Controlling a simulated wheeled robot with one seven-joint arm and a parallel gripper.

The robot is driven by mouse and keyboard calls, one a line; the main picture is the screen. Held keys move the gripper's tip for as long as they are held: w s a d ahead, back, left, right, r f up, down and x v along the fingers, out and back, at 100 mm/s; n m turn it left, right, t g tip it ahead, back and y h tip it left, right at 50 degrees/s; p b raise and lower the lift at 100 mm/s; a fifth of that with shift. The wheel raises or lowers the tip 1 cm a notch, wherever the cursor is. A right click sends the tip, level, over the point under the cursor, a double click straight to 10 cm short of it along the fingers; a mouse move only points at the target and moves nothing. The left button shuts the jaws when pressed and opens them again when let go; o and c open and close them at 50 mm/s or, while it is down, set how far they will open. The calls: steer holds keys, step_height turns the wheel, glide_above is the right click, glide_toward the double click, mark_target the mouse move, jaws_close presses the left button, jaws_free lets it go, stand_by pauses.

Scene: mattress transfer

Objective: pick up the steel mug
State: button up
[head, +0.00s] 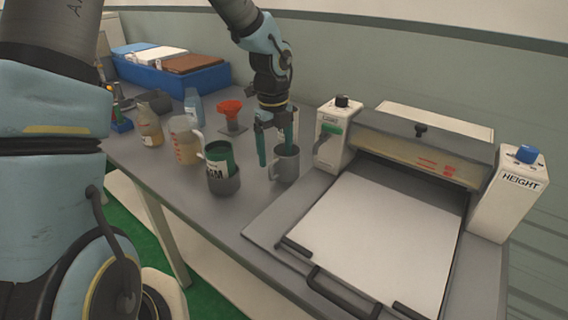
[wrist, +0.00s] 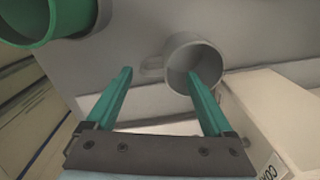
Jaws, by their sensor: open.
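The steel mug (head: 286,166) is a grey cup standing upright on the table, left of the white machine, with its handle on its left side. In the wrist view the mug (wrist: 207,57) shows its open mouth. My gripper (head: 275,154) is open above it and points down. In the wrist view my gripper (wrist: 160,73) has its right fingertip over the mug's mouth and its left fingertip left of the handle. I cannot tell whether the right fingertip is inside the mug or above it. Nothing is held.
A green container (head: 219,158) in a dark grey cup stands close left of the mug. A measuring jug (head: 186,140), bottles and a red-topped tool (head: 230,113) are farther left. The machine (head: 385,225) takes up the right side. A blue bin (head: 170,80) is at the back left.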

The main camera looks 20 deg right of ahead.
mark_target(276, 177)
steer(key=shift+s+a+f+p, duration=0.15)
steer(key=shift+f+p, duration=0.25)
steer(key=shift+f, duration=1.25)
steer(key=shift+s+a+f+p, duration=0.1)
steer(key=shift+f+p, duration=0.3)
steer(key=shift+f, duration=1.2)
jaws_close()
